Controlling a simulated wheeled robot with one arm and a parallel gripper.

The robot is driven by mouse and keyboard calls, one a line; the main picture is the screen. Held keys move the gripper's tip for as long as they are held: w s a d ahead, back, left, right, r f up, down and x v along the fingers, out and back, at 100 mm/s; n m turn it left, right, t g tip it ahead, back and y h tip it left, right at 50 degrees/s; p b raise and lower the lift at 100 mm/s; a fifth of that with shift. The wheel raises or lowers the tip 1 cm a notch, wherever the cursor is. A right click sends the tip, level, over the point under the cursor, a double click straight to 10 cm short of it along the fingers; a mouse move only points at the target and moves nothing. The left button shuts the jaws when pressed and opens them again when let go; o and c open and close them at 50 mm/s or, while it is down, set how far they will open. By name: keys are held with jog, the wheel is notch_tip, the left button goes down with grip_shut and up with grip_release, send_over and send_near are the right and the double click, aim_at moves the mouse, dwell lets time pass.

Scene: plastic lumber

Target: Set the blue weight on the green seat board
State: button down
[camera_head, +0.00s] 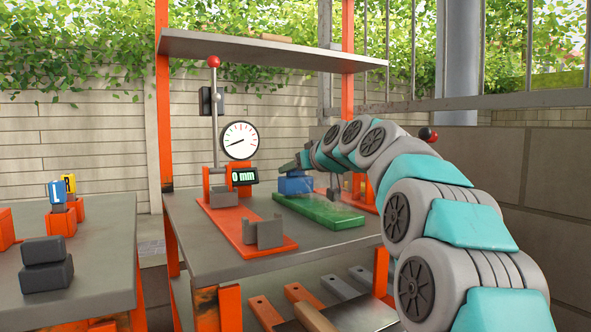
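The blue weight (295,186) is on the grey workbench side of the scene, at the far left end of the green seat board (322,211). The green board lies flat on the bench top. From this angle I cannot tell whether the weight rests on the board's end or sits just behind it. My gripper (297,166) is right at the top of the blue weight. Its fingers are too small and partly hidden, so I cannot tell whether they grip it.
An orange test stand with a dial gauge (240,140) and a "0 mm" display (245,176) stands left of the board. A grey bracket (264,233) sits on its orange base. A shelf (270,48) hangs above. Dark blocks (46,264) lie on the left table.

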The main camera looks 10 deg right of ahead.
jog(key=shift+f+b, duration=0.25)
jog(key=shift+b, duration=0.1)
jog(key=c, duration=0.6)
grip_release()
jog(key=o, duration=0.6)
jog(key=shift+f, duration=0.15)
jog(key=shift+r+p, duration=2.15)
jog(key=shift+r, duration=1.35)
